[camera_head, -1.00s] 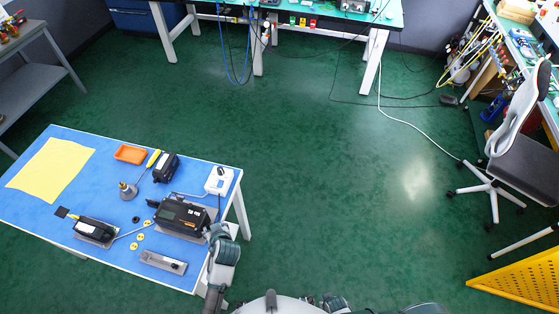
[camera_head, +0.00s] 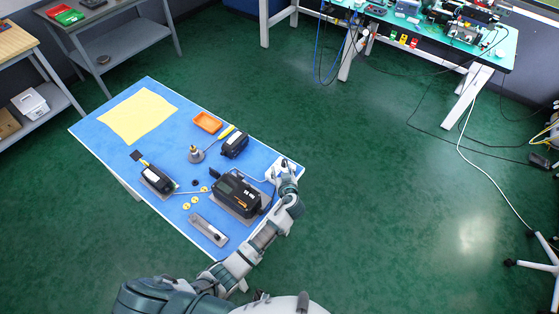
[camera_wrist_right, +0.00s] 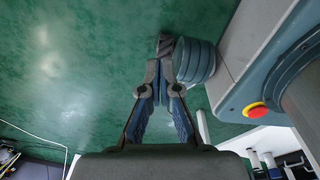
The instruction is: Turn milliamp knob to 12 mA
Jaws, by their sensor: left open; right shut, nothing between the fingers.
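A small white box (camera_head: 274,172) sits at the right corner of the blue-topped table and is the likely place of the milliamp knob. The knob itself cannot be made out, as my left gripper covers much of the box. My left gripper (camera_head: 284,179) is at the box, reaching over its right side; its fingers are too small to show any contact. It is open. My right gripper (camera_wrist_right: 164,88) shows in the right wrist view, shut and empty above the green floor.
A black positioner (camera_head: 236,195) stands just left of the white box. The blue table (camera_head: 175,135) also bears a yellow sheet (camera_head: 138,116), an orange tray (camera_head: 207,122), a smaller black device (camera_head: 157,179) and several yellow discs. Green floor is clear right of the table.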

